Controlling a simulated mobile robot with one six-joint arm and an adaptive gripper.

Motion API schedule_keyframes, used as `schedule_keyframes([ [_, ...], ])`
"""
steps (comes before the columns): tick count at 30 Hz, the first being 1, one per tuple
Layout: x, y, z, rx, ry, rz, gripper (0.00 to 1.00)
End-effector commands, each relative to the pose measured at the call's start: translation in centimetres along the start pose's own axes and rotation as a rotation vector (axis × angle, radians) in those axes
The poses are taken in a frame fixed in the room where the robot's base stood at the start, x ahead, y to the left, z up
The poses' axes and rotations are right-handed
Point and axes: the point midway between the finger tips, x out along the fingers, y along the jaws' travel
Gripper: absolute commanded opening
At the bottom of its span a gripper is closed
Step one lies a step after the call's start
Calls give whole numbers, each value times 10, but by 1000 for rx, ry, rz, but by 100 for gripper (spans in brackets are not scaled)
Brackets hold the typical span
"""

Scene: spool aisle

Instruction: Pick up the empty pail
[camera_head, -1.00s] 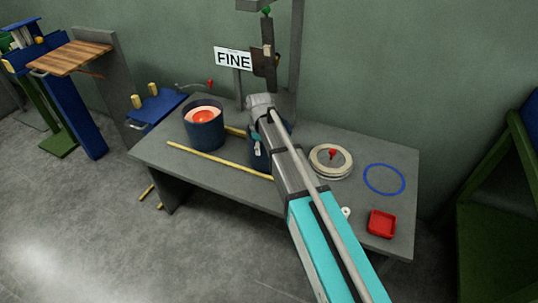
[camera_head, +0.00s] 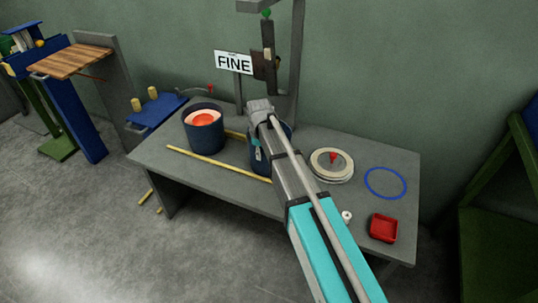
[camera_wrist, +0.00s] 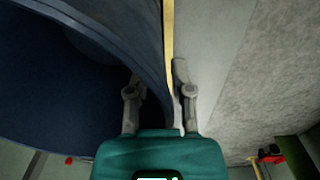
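The dark blue pail (camera_head: 262,167) stands on the grey table, partly hidden behind my arm. In the wrist view the pail (camera_wrist: 65,85) fills the left side, and its dark inside shows no contents in the part I see. My gripper (camera_wrist: 157,78) is open at its rim, one finger on the inner side and the other outside, with the wall between them. Gaps seem to remain, but contact is hard to tell. In the head view the fingers are hidden. A second blue pail (camera_head: 188,134), to the left, holds something glowing orange-red.
A yellow rod (camera_head: 215,163) lies along the table (camera_head: 230,190) in front of the pails. To the right are a pale round spool (camera_head: 340,173), a blue ring (camera_head: 385,197) and a red tray (camera_head: 383,240). A FINE sign (camera_head: 233,62) and a post stand behind.

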Motion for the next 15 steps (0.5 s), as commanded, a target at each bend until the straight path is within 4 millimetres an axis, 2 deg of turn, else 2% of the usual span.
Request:
schedule_keyframes([
  [1, 0, 0, 0, 0, 0, 0, 11],
  [3, 0, 0, 0, 0, 0, 0, 0],
  [15, 0, 0, 0, 0, 0, 0, 0],
])
